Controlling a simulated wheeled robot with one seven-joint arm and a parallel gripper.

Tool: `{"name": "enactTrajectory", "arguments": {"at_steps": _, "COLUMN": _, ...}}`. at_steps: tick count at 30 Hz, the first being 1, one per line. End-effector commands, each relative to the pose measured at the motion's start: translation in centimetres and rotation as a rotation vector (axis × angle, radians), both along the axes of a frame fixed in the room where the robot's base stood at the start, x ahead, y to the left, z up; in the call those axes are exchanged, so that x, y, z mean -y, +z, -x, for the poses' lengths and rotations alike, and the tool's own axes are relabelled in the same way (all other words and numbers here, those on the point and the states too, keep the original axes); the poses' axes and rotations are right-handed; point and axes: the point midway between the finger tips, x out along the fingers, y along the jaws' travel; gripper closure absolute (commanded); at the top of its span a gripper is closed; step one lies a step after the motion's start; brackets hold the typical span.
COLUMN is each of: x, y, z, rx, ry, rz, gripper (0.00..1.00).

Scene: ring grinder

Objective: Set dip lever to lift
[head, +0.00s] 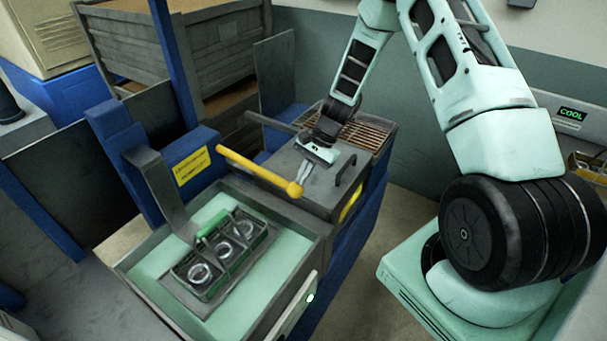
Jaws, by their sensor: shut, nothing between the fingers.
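The dip lever (255,170) is a yellow bar with a ball knob (294,189) at its right end. It slopes down to the right from beside a blue post with a yellow label (192,166). My gripper (301,192) points downward at the knob, its fingers together with nothing between them. The fingertips are at or very close to the knob; I cannot tell whether they touch. A dark rack (208,288) with a green handle (212,224) and several rings sits in the pale green tank (262,262), below a grey bracket.
Right of the knob, a grey lid with a black handle (348,170) covers a box beside the tank. A brown slatted grate (365,137) lies behind it. A sign reading COOL (571,113) is at right.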

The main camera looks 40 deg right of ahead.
Motion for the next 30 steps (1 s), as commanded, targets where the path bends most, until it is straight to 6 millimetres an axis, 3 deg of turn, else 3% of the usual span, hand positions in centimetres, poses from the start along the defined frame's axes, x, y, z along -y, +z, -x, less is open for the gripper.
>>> {"name": "enactTrajectory", "arguments": {"at_steps": 12, "x": 0.0, "y": -5.1, "z": 0.0, "rx": -0.002, "ry": 0.001, "rz": 0.0, "gripper": 1.0}}
{"name": "enactTrajectory", "arguments": {"at_steps": 25, "x": 0.0, "y": -5.3, "z": 0.2, "rx": -0.007, "ry": 0.002, "rz": 0.003, "gripper": 1.0}}
{"name": "enactTrajectory", "arguments": {"at_steps": 30, "x": 0.2, "y": -3.7, "z": 0.0, "rx": -0.004, "ry": 0.003, "rz": 0.004, "gripper": 1.0}}
